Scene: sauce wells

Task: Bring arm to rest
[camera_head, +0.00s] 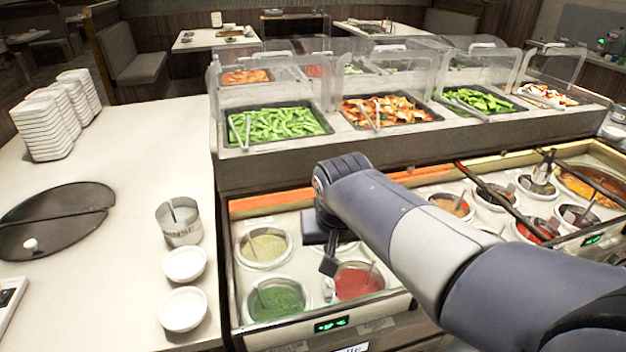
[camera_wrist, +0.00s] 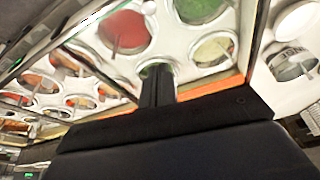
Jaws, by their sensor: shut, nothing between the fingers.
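My arm reaches in from the lower right in the head view and bends down over the left part of the sauce counter. My gripper (camera_head: 329,266) points down above the sauce wells, beside the red sauce well (camera_head: 358,281). It is shut with nothing in it. In the wrist view the gripper fingers (camera_wrist: 157,72) are together, and the red sauce (camera_wrist: 122,32) and green sauce (camera_wrist: 200,8) show beyond them. The green sauce well (camera_head: 277,299) and a pale sauce well (camera_head: 263,247) lie to the left. A well behind the gripper is partly hidden by the arm.
A raised shelf with clear guards and food trays (camera_head: 275,124) stands behind the wells. Two white bowls (camera_head: 183,309) and a metal cup (camera_head: 180,222) stand on the left counter, near a dark round lid (camera_head: 55,218) and stacked plates (camera_head: 44,128). Bare counter lies between (camera_head: 140,150).

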